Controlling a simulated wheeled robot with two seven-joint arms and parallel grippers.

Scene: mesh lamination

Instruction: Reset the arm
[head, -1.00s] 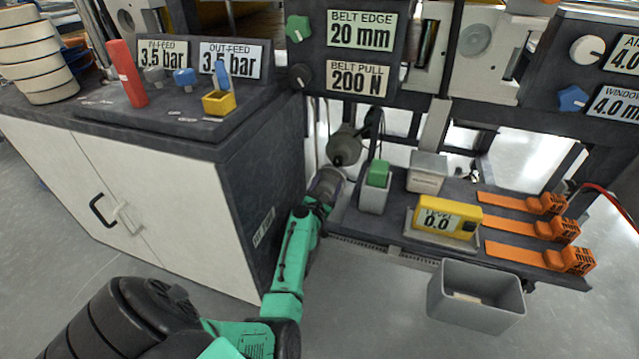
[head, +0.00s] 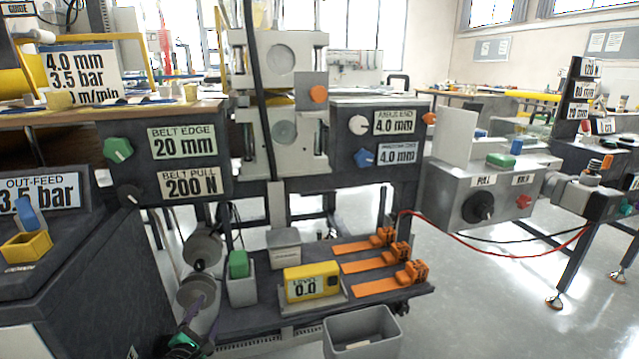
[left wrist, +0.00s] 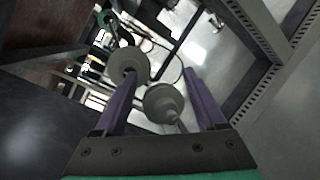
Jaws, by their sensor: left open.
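My left gripper (head: 195,308) shows at the bottom of the head view, just left of the low dark shelf (head: 250,318). Its green wrist is at the lower frame edge, and most of the arm is out of frame. In the left wrist view the two purple fingers of the left gripper (left wrist: 160,82) stand wide apart with nothing held. Two grey round parts (left wrist: 163,103) show beyond and between the fingers; I cannot tell how far off they are. My right gripper is in neither view.
The shelf holds a green-topped box (head: 241,290), a yellow gauge reading 0.0 (head: 313,282) and orange tools (head: 375,286). A grey bin (head: 362,335) is in front. A dark-topped cabinet (head: 70,300) stands left. A red cable (head: 500,238) hangs right; open floor lies below it.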

